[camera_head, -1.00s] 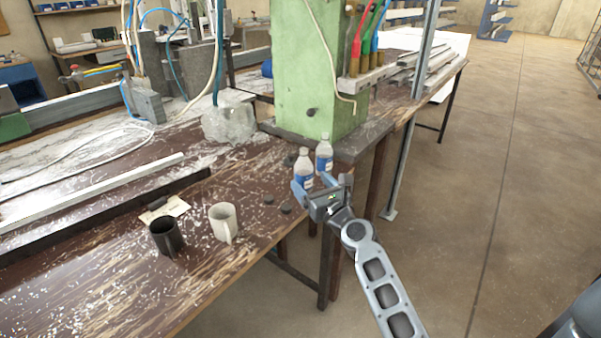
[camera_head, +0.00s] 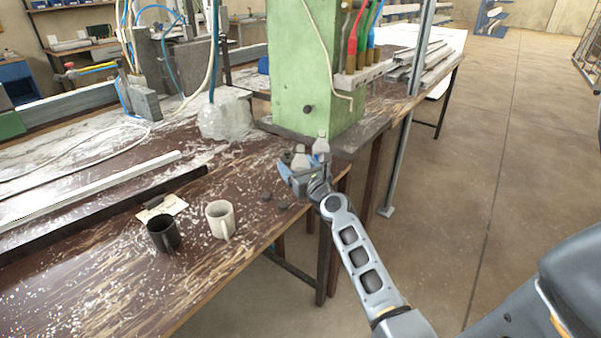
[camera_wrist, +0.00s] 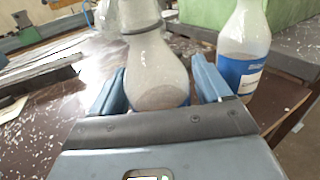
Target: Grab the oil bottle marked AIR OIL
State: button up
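Two clear bottles stand side by side on the bench by the green column. The left bottle (camera_head: 300,160) is largely covered by my gripper (camera_head: 303,168) in the head view. In the wrist view this bottle (camera_wrist: 160,75) shows between my two blue-grey fingers (camera_wrist: 158,68), with narrow gaps to each side; the fingers are open. Its lower part and label are mostly hidden. The right bottle (camera_head: 321,146) stands just outside my right finger; in the wrist view (camera_wrist: 245,45) it has a blue and white label. I cannot read AIR OIL on either.
A dark mug (camera_head: 163,235) and a pale mug (camera_head: 220,218) stand on the bench (camera_head: 120,285), left of my gripper. The green column (camera_head: 305,70) rises behind the bottles. Small dark discs (camera_head: 282,204) lie nearby. Floor to the right is clear.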

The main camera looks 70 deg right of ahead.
aim_at(302, 157)
jog(key=c, duration=1)
jog(key=shift+r, duration=0.1)
jog(key=shift+r+p, duration=1.15)
jog(key=shift+r, duration=0.15)
jog(key=shift+r+p, duration=0.75)
jog(key=shift+r, duration=0.2)
jog(key=shift+s+d+r+b, duration=0.15)
jog(key=shift+s+d+r, duration=0.85)
jog(key=shift+s, duration=0.65)
jog(key=shift+s+d+r+b, duration=0.1)
jog(key=shift+s+d+r, duration=0.9)
jog(key=shift+s, duration=0.7)
jog(key=shift+s+d+r+b, duration=0.15)
jog(key=shift+s+d+r, duration=0.85)
jog(key=shift+s, duration=0.65)
jog(key=shift+r, duration=0.15)
